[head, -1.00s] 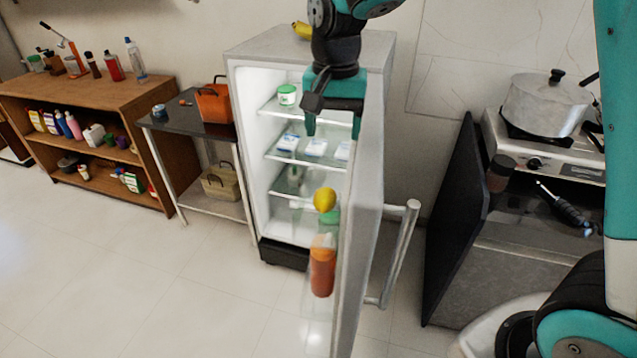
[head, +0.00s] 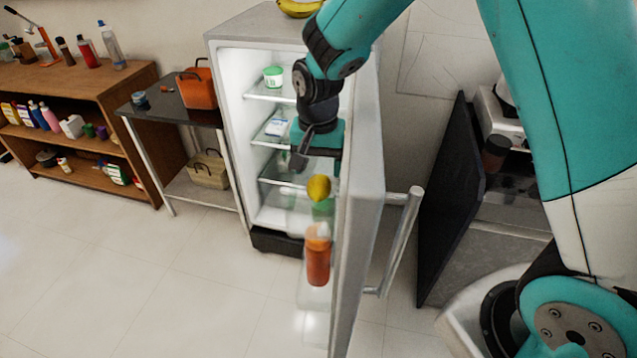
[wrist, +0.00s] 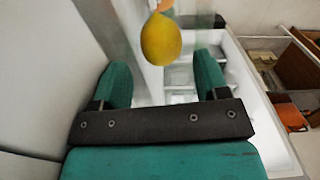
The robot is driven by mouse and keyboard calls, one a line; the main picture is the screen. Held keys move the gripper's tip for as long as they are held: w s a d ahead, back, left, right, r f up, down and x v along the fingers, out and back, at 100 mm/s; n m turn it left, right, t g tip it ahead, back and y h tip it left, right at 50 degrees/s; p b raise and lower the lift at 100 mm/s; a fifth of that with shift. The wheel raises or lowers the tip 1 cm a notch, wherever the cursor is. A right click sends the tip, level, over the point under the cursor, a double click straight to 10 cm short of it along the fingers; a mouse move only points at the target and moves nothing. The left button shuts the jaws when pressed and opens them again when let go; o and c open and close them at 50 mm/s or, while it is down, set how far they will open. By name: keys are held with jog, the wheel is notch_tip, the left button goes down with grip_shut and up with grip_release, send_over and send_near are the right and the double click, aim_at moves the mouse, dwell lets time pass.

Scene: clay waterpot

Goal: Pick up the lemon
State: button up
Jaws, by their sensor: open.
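The yellow lemon (head: 318,188) is at the inner side of the open fridge door (head: 357,230), on what looks like a clear door shelf. My gripper (head: 318,165) is open and points down, just above the lemon in the head view. In the wrist view, the lemon (wrist: 161,38) lies beyond the fingertips, roughly centred between the two teal fingers (wrist: 162,75). The lemon is not gripped, and nothing is between the fingers.
The fridge (head: 226,130) stands open, with a green-lidded jar (head: 272,77) and a box (head: 276,127) on its shelves. An orange bottle (head: 318,257) is lower on the door. The door and its handle (head: 402,240) are close to the right. Floor at left is clear.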

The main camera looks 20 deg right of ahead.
aim_at(318, 183)
notch_tip(318, 183, down, 6)
jog(key=shift+f+p, duration=0.25)
jog(key=shift+p, duration=0.4)
jog(key=c, duration=0.7)
jog(key=shift+o, duration=0.2)
jog(key=shift+r, duration=0.1)
